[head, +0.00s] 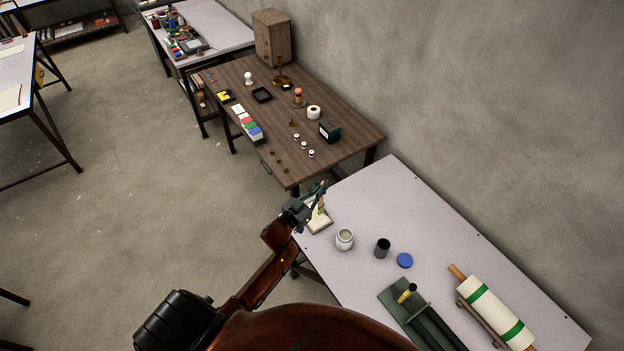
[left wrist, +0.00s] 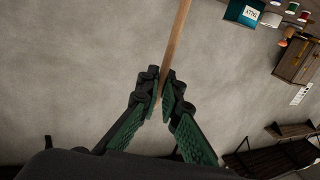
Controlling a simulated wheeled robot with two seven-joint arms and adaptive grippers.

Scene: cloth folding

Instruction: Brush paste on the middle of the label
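My left gripper (head: 316,192) is at the far left corner of the pale table. In the left wrist view its green-padded fingers (left wrist: 163,105) are closed on a thin wooden stick (left wrist: 178,40), which looks like the brush handle. The brush end is too small to make out in the head view. A cream rectangle on a small brown-edged board (head: 319,224), seemingly the label, lies just below the gripper; part of it is hidden. I cannot tell whether the brush touches it. An open white jar (head: 345,239) of pale stuff, perhaps the paste, stands right of it. My right gripper is out of view.
On the pale table (head: 375,193) are a dark cup (head: 382,248), a blue lid (head: 405,261), a green tray (head: 396,300) with a yellow-handled tool, and a white roller with green bands (head: 495,312). A brown table (head: 340,140) with small items stands behind. The pale table's back is clear.

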